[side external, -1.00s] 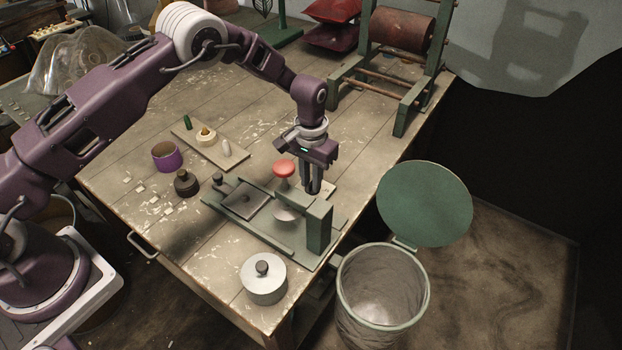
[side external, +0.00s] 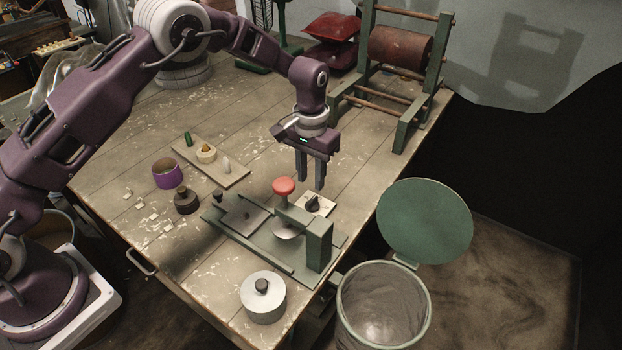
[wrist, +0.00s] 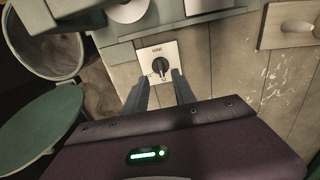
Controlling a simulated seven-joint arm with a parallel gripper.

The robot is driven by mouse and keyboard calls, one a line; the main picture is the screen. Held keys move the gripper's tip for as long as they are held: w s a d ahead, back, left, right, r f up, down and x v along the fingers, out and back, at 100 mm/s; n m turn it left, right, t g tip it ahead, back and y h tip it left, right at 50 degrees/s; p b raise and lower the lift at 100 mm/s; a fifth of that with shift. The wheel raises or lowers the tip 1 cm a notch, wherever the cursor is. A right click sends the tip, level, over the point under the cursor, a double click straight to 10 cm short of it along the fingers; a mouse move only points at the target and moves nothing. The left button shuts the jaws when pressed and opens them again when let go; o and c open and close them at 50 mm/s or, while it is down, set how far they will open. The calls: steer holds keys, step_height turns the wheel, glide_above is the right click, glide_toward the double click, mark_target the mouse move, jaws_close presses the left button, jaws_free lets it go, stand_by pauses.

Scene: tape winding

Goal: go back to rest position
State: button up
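My gripper (side external: 311,184) hangs above the bench, pointing down. Its two fingers are apart with nothing between them. Below it, a small white plate with a dark knob (side external: 314,204) sits beside the green winding fixture (side external: 262,247). In the wrist view, the fingers (wrist: 158,82) show a clear gap, and the knob plate (wrist: 158,62) lies beyond them, not touched. The fixture has a red button (side external: 284,186) and a post at its right end.
A green bin (side external: 384,305) with its round lid (side external: 425,222) raised stands off the bench's right edge. A lidded metal pot (side external: 263,300), a purple ring (side external: 167,173) and a small board (side external: 210,160) lie on the bench. A wooden rack with a roller (side external: 400,48) stands behind.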

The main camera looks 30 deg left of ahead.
steer(key=s+a+r+t, duration=0.2)
steer(key=s+r, duration=0.5)
steer(key=r, duration=0.5)
steer(key=s+a+r+t, duration=0.1)
steer(key=s+a+r, duration=0.2)
steer(key=s+r, duration=0.75)
steer(key=s+a+r+t, duration=0.1)
steer(key=s, duration=0.7)
steer(key=s+a+r+t, duration=0.1)
steer(key=s, duration=0.8)
steer(key=shift+s+a+r+t, duration=0.2)
steer(key=shift+s+r+t, duration=0.1)
steer(key=shift+r, duration=0.05)
